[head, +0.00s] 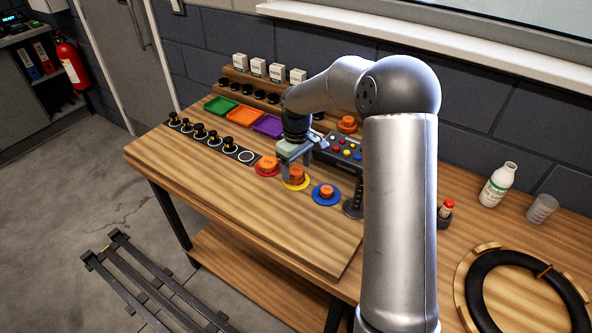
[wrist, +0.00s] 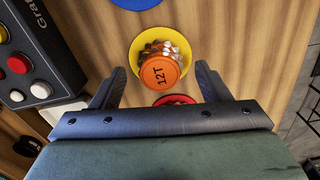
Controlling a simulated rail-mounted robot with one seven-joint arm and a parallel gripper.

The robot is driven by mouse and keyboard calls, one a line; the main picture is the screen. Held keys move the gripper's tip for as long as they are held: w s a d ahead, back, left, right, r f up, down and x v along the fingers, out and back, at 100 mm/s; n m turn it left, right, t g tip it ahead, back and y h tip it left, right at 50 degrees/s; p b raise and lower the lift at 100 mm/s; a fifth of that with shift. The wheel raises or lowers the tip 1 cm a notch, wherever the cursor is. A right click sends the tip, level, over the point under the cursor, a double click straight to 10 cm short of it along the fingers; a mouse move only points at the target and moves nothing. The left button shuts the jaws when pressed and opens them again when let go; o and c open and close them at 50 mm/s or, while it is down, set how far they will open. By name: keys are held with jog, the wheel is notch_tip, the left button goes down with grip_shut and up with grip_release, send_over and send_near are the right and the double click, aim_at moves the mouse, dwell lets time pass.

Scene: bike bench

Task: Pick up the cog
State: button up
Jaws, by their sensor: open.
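An orange cog marked 12T (wrist: 160,74) sits on a yellow disc (wrist: 146,42) on the bench; in the head view the cog (head: 296,175) is partly hidden by my gripper. My gripper (wrist: 162,78) is open and empty, its fingers on either side of the cog in the wrist view. I cannot tell how far above it the fingertips are. Another orange cog (head: 268,162) sits on a red disc to the left, and a smaller one (head: 327,191) on a blue disc to the right.
A dark box with coloured buttons (head: 340,150) stands just behind the discs. Green, orange and purple trays (head: 243,116) lie back left, beside a strip of dark pegs (head: 200,134). The front of the wooden bench (head: 215,195) is clear.

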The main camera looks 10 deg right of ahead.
jog(key=shift+f, duration=0.15)
jog(key=c, duration=1.1)
jog(key=shift+o, duration=0.2)
